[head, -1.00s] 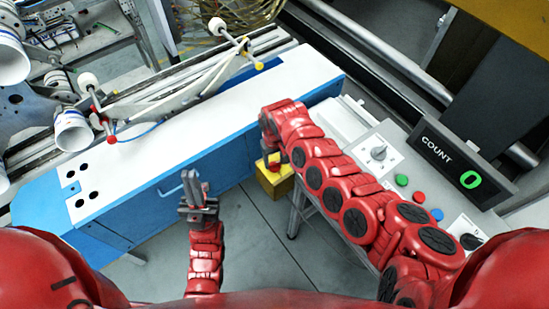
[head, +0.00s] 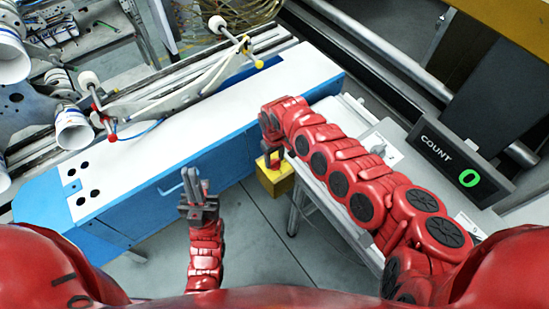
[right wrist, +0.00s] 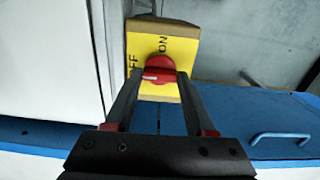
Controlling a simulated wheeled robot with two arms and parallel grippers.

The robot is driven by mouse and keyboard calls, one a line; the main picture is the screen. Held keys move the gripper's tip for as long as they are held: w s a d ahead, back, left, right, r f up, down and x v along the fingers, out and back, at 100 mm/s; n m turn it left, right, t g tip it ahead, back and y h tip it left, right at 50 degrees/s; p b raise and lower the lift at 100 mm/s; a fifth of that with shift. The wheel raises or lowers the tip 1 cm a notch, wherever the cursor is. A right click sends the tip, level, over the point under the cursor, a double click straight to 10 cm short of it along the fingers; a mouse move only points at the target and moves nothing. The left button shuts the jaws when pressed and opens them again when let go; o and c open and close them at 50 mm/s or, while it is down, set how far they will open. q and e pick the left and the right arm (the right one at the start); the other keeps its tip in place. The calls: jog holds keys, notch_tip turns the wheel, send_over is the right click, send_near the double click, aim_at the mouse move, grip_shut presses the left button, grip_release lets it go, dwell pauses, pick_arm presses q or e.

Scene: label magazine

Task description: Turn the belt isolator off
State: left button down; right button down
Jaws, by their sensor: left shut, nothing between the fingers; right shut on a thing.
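The belt isolator is a yellow box (head: 274,182) low beside the blue cabinet; its yellow face also shows in the right wrist view (right wrist: 181,48). On that face is a red knob (right wrist: 160,66) with "ON" printed above it and "FF" visible at its left. A white mark on the knob lies on its left side, towards the "FF" letters. My right gripper (right wrist: 157,74) is shut on the red knob, one finger at each side. My left gripper (head: 192,174) is shut and empty, in front of the blue cabinet.
The white-topped blue cabinet (head: 215,110) carries rollers and rods along its back. A counter (head: 455,160) reading 0 stands at the right on a grey bench. My right arm covers much of that bench. Bare floor (head: 250,235) lies between the cabinet and bench.

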jog(key=shift+c, duration=1.2)
grip_release()
notch_tip(320, 180, up, 8)
jog(key=shift+w+d+r+b, duration=0.1)
jog(key=shift+w+b, duration=0.05)
jog(key=shift+b, duration=0.9)
notch_tip(320, 180, up, 8)
jog(key=p, duration=0.6)
send_over(275, 160)
jog(key=shift+s+r+p, duration=0.2)
jog(key=shift+r+p, duration=0.3)
jog(key=shift+r, duration=0.15)
jog(key=shift+f, duration=0.1)
